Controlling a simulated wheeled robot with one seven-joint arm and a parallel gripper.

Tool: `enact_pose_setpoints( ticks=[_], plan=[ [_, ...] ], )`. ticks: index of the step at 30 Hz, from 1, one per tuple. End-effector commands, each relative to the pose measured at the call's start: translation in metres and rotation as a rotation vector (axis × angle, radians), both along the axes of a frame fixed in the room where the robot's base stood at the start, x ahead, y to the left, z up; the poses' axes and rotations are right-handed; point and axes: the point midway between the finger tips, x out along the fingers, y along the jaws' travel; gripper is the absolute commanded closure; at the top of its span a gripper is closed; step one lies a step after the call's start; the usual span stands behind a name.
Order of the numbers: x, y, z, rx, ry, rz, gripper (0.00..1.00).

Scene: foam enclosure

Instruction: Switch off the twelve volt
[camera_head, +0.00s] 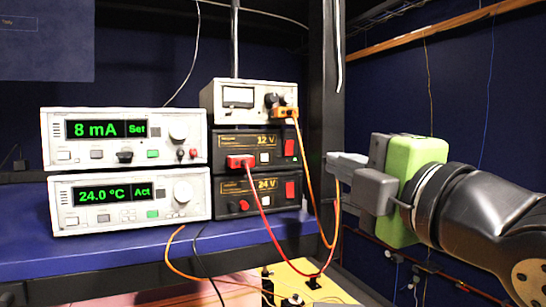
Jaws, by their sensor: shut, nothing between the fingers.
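The black 12 V supply (231,143) sits in the middle of the right-hand stack on the blue shelf. Its front has an orange "12 V" label, a red switch (289,147) at the right and a red plug (241,161) at the left. I cannot tell the switch's position. The similar 24 V supply (230,197) is directly below, with its own red switch (290,190). My gripper (335,163) is to the right of the stack, apart from the 12 V switch. Its fingers point left, shut and empty.
A white metered unit (222,100) tops the stack. Two white display units (122,112) stand to the left on the shelf (30,255). Orange and red cables (268,222) hang in front of the stack. A dark upright post (322,60) stands behind my fingertips.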

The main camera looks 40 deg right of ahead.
Motion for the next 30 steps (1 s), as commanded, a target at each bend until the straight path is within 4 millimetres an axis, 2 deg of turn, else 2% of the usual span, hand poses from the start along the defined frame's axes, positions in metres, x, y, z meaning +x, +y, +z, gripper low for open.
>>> enact_pose_setpoints(
  ticks=[1,9,15,19,30],
  plan=[
    [0.012,-0.004,0.002,0.003,0.005,-0.002,1.0],
    [0.068,-0.021,0.011,0.001,0.004,-0.001,1.0],
    [0.1,-0.03,0.015,0.001,0.003,-0.001,1.0],
    [0.109,-0.032,0.015,0.0,0.002,0.0,1.0],
    [0.113,-0.033,0.014,-0.002,0.002,0.001,1.0]
  ],
)
